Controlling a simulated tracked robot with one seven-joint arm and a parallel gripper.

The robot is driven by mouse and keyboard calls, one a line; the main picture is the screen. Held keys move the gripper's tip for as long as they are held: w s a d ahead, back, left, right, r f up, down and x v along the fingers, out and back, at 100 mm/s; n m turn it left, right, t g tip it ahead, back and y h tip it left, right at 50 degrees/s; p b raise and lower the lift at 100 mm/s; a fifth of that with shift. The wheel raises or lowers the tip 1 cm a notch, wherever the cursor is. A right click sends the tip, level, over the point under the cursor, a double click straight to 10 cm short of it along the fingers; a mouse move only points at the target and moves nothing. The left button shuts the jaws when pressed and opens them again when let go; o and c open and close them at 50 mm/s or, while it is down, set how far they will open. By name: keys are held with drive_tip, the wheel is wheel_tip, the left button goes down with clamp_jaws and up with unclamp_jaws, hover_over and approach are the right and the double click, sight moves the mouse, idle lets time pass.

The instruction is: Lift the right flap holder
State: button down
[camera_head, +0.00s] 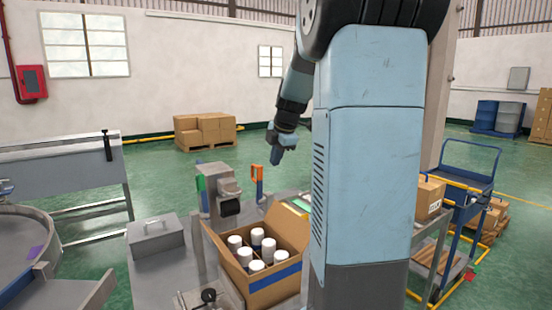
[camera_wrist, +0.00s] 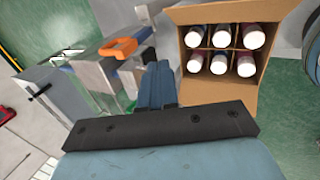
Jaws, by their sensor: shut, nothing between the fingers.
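An orange loop-shaped piece on a blue upright (camera_head: 257,176), which looks like the right flap holder, stands behind the open carton (camera_head: 262,285). It also shows in the wrist view (camera_wrist: 118,47), left of my fingers. A green piece (camera_head: 200,184), perhaps the other holder, stands further left by the grey machine head. The carton holds several white-capped cans (camera_head: 257,237), and its inside shows in the wrist view (camera_wrist: 222,50). My gripper (camera_head: 275,157) is shut and empty, pointing down, above and slightly right of the orange piece in the head view. No contact between them is visible.
A grey machine head (camera_head: 217,190) stands left of the orange piece. A grey lidded box (camera_head: 156,237) sits on the bench to the left. A blue cart (camera_head: 470,165) and a small carton (camera_head: 430,197) are on the right. The air above the carton is clear.

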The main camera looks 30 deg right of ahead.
sight(258, 182)
drive_tip(key=w+f, duration=0.6)
drive_tip(key=w, duration=0.1)
drive_tip(key=shift+a+f, duration=0.15)
drive_tip(key=shift+f, duration=0.2)
drive_tip(key=shift+w, duration=0.1)
